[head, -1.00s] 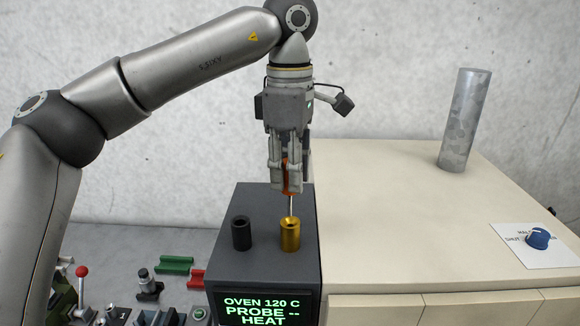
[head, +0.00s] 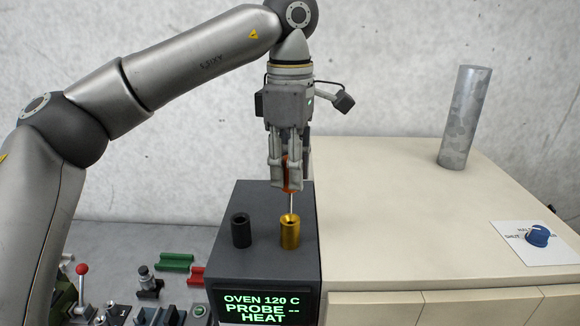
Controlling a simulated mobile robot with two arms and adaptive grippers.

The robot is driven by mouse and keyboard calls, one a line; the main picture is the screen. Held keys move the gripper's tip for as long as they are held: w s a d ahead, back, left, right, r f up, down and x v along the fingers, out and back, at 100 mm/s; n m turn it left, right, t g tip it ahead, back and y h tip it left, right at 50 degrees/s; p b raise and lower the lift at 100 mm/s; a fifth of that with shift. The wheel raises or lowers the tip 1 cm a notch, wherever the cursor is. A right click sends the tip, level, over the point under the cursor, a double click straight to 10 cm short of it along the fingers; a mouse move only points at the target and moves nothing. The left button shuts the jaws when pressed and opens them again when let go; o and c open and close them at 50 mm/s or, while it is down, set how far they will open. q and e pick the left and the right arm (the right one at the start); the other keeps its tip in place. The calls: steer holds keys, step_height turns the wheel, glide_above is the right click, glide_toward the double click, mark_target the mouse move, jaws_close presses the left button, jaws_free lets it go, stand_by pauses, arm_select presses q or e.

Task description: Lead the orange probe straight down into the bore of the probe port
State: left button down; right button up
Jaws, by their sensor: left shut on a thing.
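My left gripper (head: 288,180) is shut on the orange probe (head: 291,174) and points straight down above the dark oven box. The probe's orange handle is mostly hidden between the fingers. Its thin metal rod (head: 291,203) hangs upright below them. The rod's lower end meets the mouth of the gold cylindrical port (head: 290,236) on the oven top; how deep it sits inside cannot be told. A black hollow cylinder (head: 241,231) stands to the left of the gold one. The oven display (head: 262,306) reads "OVEN 120 C PROBE -- HEAT". My right gripper is not in view.
A grey metal cylinder (head: 465,118) stands on the beige cabinet (head: 390,220) at right, with a blue knob (head: 538,236) on a white plate. Green (head: 176,262) and red blocks and a red-knobbed lever (head: 82,270) lie at lower left.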

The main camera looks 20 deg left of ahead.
mark_target(290, 215)
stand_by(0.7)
arm_select(q)
steer(key=shift+f+b, duration=0.95)
steer(key=shift+f, duration=0.55)
steer(key=shift+f+b, duration=1.15)
steer(key=shift+f, duration=0.6)
stand_by(0.8)
steer(key=c, duration=1.1)
jaws_free()
steer(key=shift+c, duration=0.2)
steer(key=o, duration=0.6)
steer(key=shift+c, duration=0.2)
steer(key=shift+r, duration=0.1)
